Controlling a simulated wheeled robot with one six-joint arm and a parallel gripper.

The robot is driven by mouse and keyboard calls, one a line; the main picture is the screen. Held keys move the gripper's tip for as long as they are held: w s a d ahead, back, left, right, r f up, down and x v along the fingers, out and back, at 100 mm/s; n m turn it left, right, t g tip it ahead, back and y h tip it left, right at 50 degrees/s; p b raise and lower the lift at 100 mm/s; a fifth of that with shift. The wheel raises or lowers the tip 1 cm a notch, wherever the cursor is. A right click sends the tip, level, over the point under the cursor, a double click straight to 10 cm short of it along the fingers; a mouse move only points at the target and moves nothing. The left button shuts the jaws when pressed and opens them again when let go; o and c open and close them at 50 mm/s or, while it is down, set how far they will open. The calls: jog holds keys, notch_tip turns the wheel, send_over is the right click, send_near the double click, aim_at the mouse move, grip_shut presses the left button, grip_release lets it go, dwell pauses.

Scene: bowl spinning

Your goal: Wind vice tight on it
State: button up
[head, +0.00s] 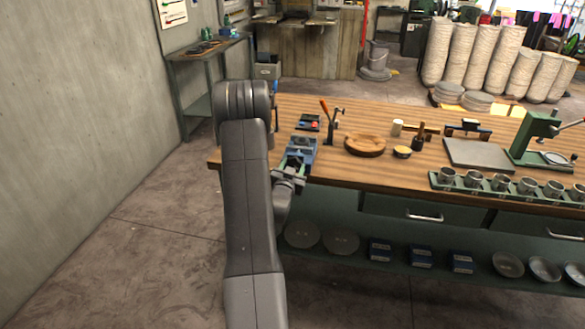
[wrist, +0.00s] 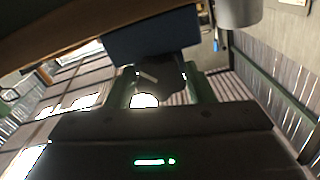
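The vice (head: 301,150), blue and grey, sits at the left front edge of the workbench. It also shows as a blue block (wrist: 152,38) at the top of the wrist view. My gripper (head: 292,174) is at the near end of the vice, past the bench's front edge. In the wrist view, my gripper (wrist: 160,88) has two green finger-like parts standing apart, with a dark piece and a short pale bar between them. I cannot tell whether the fingers touch that piece. The vice handle and anything in its jaws are not clear.
The wooden workbench (head: 340,177) extends to the right. Behind the vice are a red-handled lever tool (head: 328,118) and a round wooden piece (head: 365,145). Several metal cups (head: 500,182) line the front right. Open floor lies left of the bench.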

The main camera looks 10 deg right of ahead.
jog(key=shift+f+m+b, duration=0.15)
jog(key=shift+m+b, duration=0.15)
jog(key=shift+b, duration=0.45)
jog(key=m+b, duration=1.3)
jog(key=b, duration=1.1)
jog(key=shift+a+b, duration=0.15)
jog(key=shift+b, duration=0.2)
jog(key=shift+r+m+b, duration=0.2)
jog(key=shift+m+b, duration=0.6)
jog(key=shift+m, duration=0.15)
jog(key=shift+r+m+b, duration=0.15)
jog(key=shift+m+b, duration=0.6)
jog(key=shift+m, duration=0.2)
jog(key=o, duration=1)
